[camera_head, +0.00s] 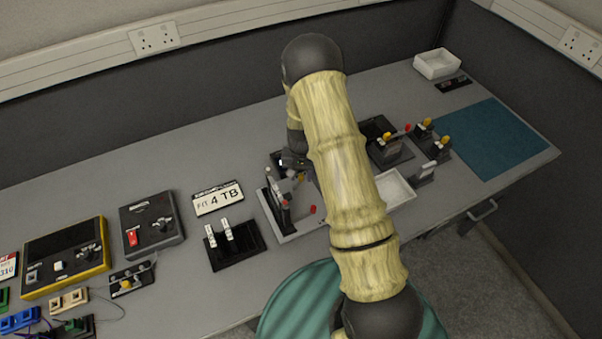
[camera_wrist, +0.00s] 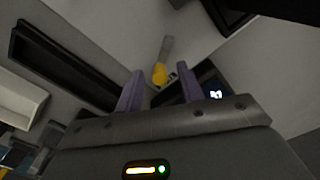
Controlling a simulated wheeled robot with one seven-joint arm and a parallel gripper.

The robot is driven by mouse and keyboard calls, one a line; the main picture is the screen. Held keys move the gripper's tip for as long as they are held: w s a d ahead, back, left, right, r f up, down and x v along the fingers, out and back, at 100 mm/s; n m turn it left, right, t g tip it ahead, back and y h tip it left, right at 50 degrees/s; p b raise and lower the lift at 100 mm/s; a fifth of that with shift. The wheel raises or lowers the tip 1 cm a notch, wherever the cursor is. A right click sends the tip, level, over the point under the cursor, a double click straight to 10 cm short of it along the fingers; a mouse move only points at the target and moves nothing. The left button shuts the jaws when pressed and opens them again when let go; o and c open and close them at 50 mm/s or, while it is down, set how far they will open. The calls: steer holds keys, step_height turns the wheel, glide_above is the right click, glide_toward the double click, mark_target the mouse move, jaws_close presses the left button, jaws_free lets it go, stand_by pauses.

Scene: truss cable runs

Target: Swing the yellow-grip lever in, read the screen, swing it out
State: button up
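The lever with a yellow grip (camera_wrist: 160,74) shows in the wrist view, its grey arm running up away from the grip. My gripper (camera_wrist: 159,78) has its two purple fingers apart, one on each side of the yellow grip as seen; I cannot tell whether either finger touches it. A small dark screen (camera_wrist: 215,94) with a white mark sits just right of the right finger, partly hidden; the mark is too small to read. In the head view my arm covers much of the grey lever unit (camera_head: 290,237), and the gripper's fingers cannot be made out.
A white tray (camera_head: 399,188) and yellow-knobbed fixtures (camera_head: 427,127) stand to the right. A blue mat (camera_head: 488,138) leaves clear room at the far right.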

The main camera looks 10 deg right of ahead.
jaws_close()
steer(key=shift+w+a+f+n+b, duration=0.1)
steer(key=shift+w+a+n+b, duration=0.1)
steer(key=shift+n+b, duration=0.45)
steer(key=shift+a+n, duration=0.1)
steer(key=shift+n, duration=0.55)
jaws_free()
steer(key=shift+r, duration=0.2)
